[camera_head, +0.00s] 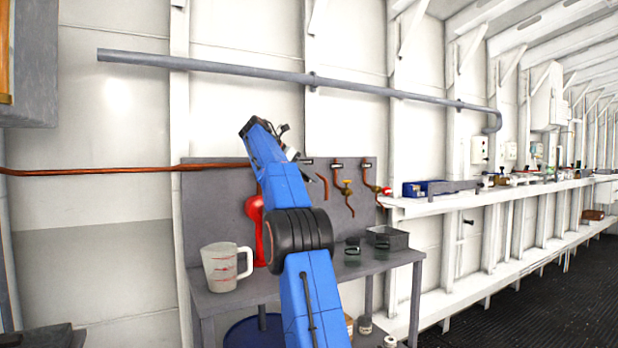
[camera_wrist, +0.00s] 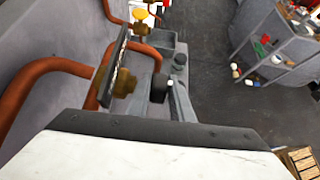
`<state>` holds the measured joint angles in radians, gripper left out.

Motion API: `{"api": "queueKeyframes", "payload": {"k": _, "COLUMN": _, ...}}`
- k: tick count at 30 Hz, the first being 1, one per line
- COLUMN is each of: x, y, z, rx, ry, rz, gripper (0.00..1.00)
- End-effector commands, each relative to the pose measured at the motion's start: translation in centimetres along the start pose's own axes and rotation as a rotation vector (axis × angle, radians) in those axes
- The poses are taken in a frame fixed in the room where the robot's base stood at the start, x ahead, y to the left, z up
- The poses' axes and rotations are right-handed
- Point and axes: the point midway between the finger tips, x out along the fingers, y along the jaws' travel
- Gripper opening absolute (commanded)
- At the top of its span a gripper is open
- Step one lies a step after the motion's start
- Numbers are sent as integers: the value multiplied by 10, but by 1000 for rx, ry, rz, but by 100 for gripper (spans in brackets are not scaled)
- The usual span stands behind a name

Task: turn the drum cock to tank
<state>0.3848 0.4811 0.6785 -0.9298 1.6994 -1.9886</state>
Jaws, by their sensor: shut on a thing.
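My gripper (camera_head: 291,153) is at the leftmost of three cocks on the grey backboard (camera_head: 217,205). I cannot read the marks or tell which way the handle points.
A yellow-handled cock (camera_head: 346,186) and a red-handled cock (camera_head: 384,190) are to the right. The bench below holds a measuring jug (camera_head: 221,268), a red vessel (camera_head: 254,225) behind my arm, dark-lidded jars (camera_head: 352,250) and a grey tray (camera_head: 388,238). A blue drum (camera_head: 252,333) stands underneath.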

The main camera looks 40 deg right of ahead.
Motion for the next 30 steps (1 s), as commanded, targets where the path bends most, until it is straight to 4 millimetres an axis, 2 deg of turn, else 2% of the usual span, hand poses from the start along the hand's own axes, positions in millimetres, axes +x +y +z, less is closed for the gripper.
{"api": "queueKeyframes", "payload": {"k": 16, "x": 0, "y": 0, "z": 0, "rx": 0, "ry": 24, "rz": 1, "gripper": 0}}
{"api": "queueKeyframes", "payload": {"k": 17, "x": 0, "y": 0, "z": 0, "rx": 0, "ry": 24, "rz": 1, "gripper": 25}}
{"api": "queueKeyframes", "payload": {"k": 18, "x": 0, "y": 0, "z": 0, "rx": 0, "ry": 24, "rz": 1, "gripper": 28}}
{"api": "queueKeyframes", "payload": {"k": 30, "x": -5, "y": -5, "z": 2, "rx": 1, "ry": 23, "rz": 1, "gripper": 28}}
